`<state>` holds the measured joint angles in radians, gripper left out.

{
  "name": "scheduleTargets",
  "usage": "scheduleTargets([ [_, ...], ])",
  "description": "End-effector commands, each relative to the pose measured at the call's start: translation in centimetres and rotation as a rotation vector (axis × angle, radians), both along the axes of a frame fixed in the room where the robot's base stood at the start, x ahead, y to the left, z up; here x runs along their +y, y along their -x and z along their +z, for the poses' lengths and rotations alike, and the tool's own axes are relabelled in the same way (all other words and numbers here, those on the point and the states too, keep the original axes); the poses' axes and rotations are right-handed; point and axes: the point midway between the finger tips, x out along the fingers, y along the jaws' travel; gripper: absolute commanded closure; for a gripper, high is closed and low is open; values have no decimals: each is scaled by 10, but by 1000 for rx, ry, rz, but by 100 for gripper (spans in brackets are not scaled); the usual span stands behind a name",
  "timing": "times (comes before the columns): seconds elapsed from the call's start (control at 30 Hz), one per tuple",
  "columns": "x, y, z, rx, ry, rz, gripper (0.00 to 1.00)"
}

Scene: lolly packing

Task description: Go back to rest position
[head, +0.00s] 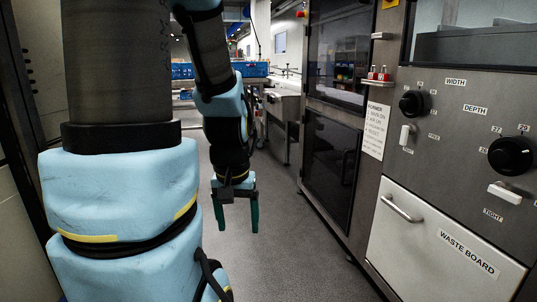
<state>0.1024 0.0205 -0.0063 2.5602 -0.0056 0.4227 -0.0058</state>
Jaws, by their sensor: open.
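My gripper (236,212) hangs in the middle of the head view with its two green fingers pointing down. The fingers are apart and nothing is between them. It is over the grey floor, clear of the machine on the right. My arm, in light blue covers, fills the left side of the view and hides what is behind it.
A dark metal machine stands on the right with knobs (511,156), white levers and a white drawer (440,245) marked "WASTE BOARD". Blue crates (254,69) and a metal sink counter (284,105) are at the back. The floor (285,230) between is free.

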Motion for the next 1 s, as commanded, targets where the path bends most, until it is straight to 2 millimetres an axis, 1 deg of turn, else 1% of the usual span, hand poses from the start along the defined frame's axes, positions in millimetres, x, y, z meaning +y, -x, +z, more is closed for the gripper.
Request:
scheduleTargets([
  [0.03, 0, 0, 34, 0, 0, -1, 21],
  [0.5, 0, 0, 179, -1, 0, -2, 21],
  [0.6, 0, 0, 204, -1, 0, -2, 21],
  [0.7, 0, 0, 222, -1, 0, -2, 21],
  [0.8, 0, 0, 232, -1, 0, -2, 21],
  [1.0, 0, 0, 234, -1, 0, -2, 21],
])
